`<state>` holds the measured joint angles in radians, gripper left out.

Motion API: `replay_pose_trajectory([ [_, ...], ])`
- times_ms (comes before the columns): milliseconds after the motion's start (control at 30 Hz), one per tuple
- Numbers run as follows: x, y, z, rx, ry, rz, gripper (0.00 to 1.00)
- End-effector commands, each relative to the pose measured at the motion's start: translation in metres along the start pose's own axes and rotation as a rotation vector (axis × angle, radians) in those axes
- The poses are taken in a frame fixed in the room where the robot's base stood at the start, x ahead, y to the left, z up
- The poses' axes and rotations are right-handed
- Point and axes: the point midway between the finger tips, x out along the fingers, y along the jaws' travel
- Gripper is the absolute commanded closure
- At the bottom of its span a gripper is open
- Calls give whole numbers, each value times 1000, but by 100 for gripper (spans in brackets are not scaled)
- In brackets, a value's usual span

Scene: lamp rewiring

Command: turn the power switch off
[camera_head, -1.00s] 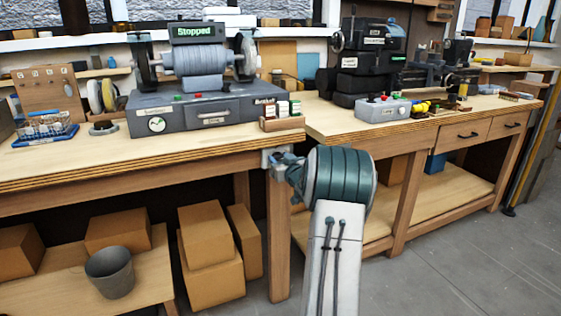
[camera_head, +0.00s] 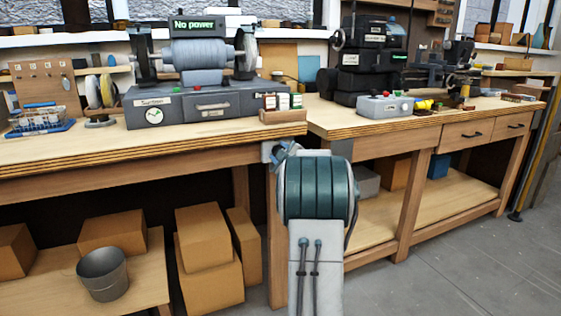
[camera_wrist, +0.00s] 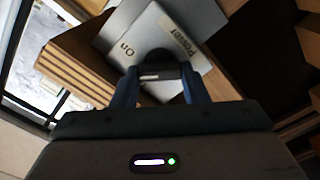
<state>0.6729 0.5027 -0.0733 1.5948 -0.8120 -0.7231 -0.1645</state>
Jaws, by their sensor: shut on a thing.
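The power switch is a light grey box (camera_wrist: 140,35) in the wrist view, with labels reading "Power" and "On". My gripper (camera_wrist: 158,74) is shut on its dark knob (camera_wrist: 158,60), one blue finger on each side. The knob's exact angle is hard to read. In the head view the box (camera_head: 268,151) sits at the front right corner of the left bench, and my gripper (camera_head: 281,156) is against it, mostly hidden by my arm. The display (camera_head: 198,25) on the bench machine reads "No power".
The left bench (camera_head: 120,158) carries the grey machine (camera_head: 200,106); the right bench (camera_head: 345,122) holds a black machine and a grey control box (camera_head: 385,105). Cardboard boxes (camera_head: 207,235) and a grey bucket (camera_head: 103,273) are below. The floor at right is clear.

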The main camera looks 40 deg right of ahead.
Motion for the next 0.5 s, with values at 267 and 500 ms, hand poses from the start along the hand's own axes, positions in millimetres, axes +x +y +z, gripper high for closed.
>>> replay_pose_trajectory([
  [267, 0, -5, 3, -262, 0, -2, 83],
  [500, 0, -6, 3, -465, 0, -2, 83],
])
